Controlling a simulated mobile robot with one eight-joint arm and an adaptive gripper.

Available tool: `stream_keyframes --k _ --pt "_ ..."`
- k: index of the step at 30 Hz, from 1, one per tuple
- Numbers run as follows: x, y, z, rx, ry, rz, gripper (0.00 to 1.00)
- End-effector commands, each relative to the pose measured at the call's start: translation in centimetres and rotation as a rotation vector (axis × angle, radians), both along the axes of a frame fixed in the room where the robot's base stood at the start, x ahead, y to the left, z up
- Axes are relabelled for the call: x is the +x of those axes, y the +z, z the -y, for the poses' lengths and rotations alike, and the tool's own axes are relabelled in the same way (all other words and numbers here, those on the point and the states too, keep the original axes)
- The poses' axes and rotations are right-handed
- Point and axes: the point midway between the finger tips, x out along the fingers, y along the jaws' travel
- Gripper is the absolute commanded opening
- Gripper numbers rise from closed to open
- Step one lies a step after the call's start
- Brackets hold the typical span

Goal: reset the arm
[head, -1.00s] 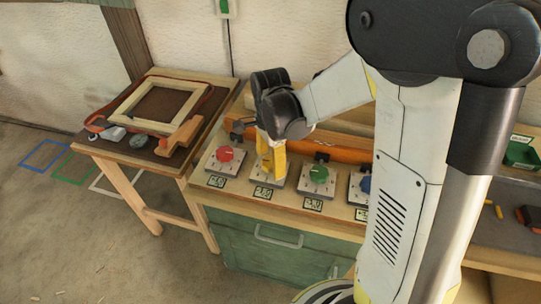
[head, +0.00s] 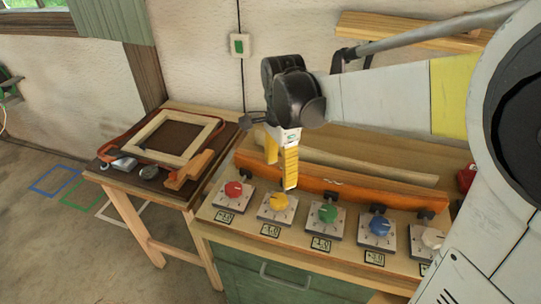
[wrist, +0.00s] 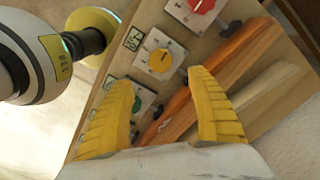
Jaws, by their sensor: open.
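My gripper (head: 281,170) is open and empty, with yellow fingers pointing down above the row of dials on the bench. In the wrist view my gripper (wrist: 160,105) has its two fingers spread apart, with nothing between them but the bench top below. A yellow dial (head: 278,202) sits just below the fingertips, and they look apart from it. A red dial (head: 234,189) is to its left, and a green dial (head: 327,213), a blue dial (head: 380,226) and a white dial (head: 432,238) are to its right. Small displays stand in front of the dials.
A green switch box (head: 240,44) is on the wall. Open floor lies at front left.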

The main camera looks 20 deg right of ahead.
Motion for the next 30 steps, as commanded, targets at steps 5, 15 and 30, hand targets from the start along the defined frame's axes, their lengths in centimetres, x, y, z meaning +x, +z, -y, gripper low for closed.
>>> stream_keyframes --k 5,15,30 --pt "0.0 0.0 0.0 0.000 0.001 0.000 0.68" --pt "-4.9 2.7 0.0 -0.045 0.451 0.195 0.68" --pt "-12.5 2.8 0.0 -0.419 1.343 0.504 0.68"
